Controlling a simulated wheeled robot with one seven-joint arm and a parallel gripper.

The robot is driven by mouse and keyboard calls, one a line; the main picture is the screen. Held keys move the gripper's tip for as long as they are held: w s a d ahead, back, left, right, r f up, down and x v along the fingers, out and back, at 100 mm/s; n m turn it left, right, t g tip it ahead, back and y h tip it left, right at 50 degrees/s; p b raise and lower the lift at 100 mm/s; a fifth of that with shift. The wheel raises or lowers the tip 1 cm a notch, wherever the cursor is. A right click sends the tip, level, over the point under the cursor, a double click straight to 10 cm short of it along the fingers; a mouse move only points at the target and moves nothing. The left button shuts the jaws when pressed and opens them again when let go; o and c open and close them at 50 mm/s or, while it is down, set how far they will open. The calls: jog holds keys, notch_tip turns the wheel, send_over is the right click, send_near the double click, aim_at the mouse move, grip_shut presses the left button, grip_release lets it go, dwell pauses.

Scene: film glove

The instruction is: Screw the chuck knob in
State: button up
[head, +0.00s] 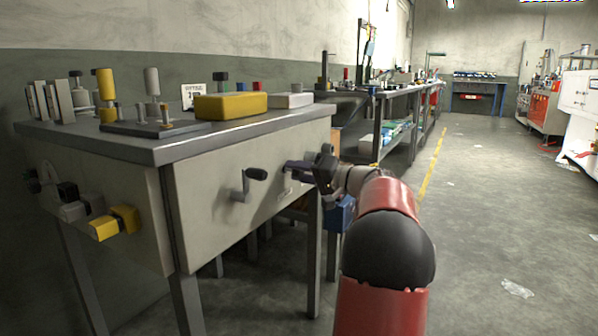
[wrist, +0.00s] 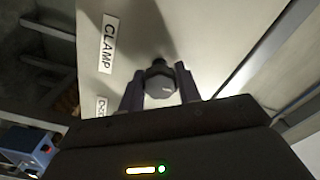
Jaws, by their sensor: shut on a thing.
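My gripper (head: 300,167) is at the right part of the bench's pale front panel (head: 212,205). In the wrist view, my gripper (wrist: 161,92) has its two dark fingers on either side of a grey faceted knob (wrist: 160,83), shut on it. The knob stands out from the panel on a dark stem or collar. A label reading CLAMP (wrist: 109,44) is beside it, and a second label (wrist: 101,106) is partly hidden. I cannot read CHUCK anywhere. In the head view the knob is hidden by my gripper, and how deep it sits cannot be told.
A crank handle (head: 250,182) sticks out of the front panel left of my gripper. Yellow (head: 116,222) and dark fittings project from the left side panel. A yellow block (head: 231,105) and several small parts stand on the bench top (head: 185,143). The floor (head: 475,215) at right is open.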

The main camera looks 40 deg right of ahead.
jog(key=shift+m, duration=0.9)
jog(key=o, duration=1)
jog(key=shift+c, duration=0.2)
jog(key=shift+s, duration=0.1)
jog(key=v, duration=0.7)
jog(key=shift+s+d, duration=0.15)
jog(key=shift+s, duration=0.15)
